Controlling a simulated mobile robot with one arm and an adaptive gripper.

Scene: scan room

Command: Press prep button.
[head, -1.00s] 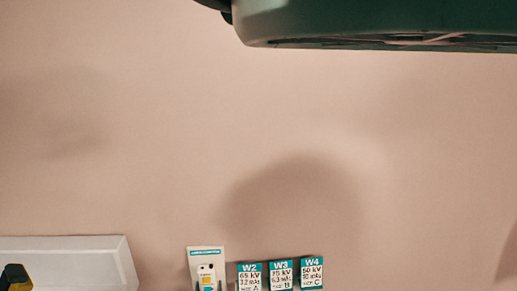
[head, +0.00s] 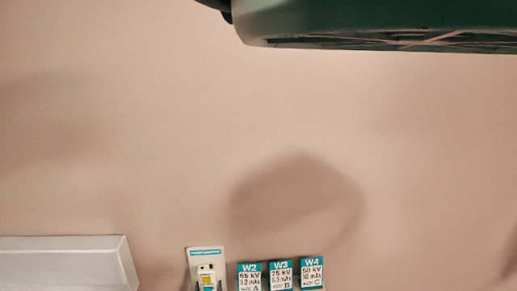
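A small white wall panel (head: 205,254) with a teal strip along its top shows at the bottom edge of the head view. A white device with a yellow patch (head: 208,282) sits on it, cut off by the frame. I cannot tell whether the prep button is on this device. No part of my gripper shows in the head view.
Three teal-topped cards, W2 (head: 250,277), W3 (head: 281,274) and W4 (head: 312,272), stand right of the panel. A white box-like ledge (head: 70,262) is at bottom left. A dark green housing (head: 390,22) hangs across the top right. The wall between is bare.

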